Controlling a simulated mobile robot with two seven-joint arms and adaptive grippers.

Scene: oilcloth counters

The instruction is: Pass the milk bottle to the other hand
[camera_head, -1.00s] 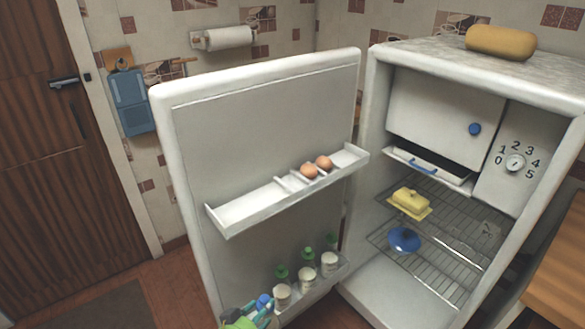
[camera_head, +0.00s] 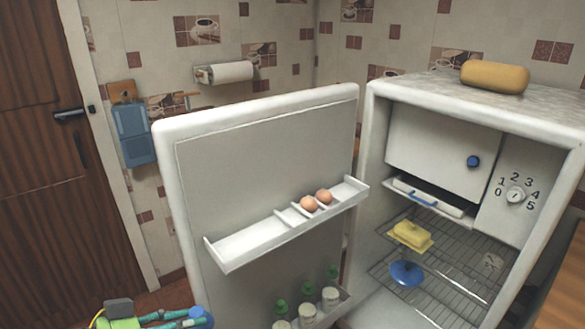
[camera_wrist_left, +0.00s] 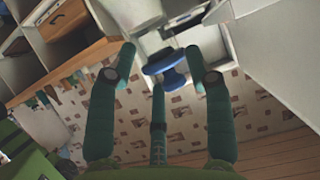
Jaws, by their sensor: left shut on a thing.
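My left gripper (camera_head: 184,319), green with teal fingers, is at the bottom edge of the head view, left of the fridge door. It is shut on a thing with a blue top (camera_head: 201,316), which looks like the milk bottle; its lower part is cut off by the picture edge. In the left wrist view the blue part of the bottle (camera_wrist_left: 163,63) sits between the fingers (camera_wrist_left: 165,72). My right gripper is not in view.
The open fridge door (camera_head: 265,155) holds eggs (camera_head: 316,200) on its upper shelf and green-capped bottles and jars below. Bread (camera_head: 495,76) lies on top.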

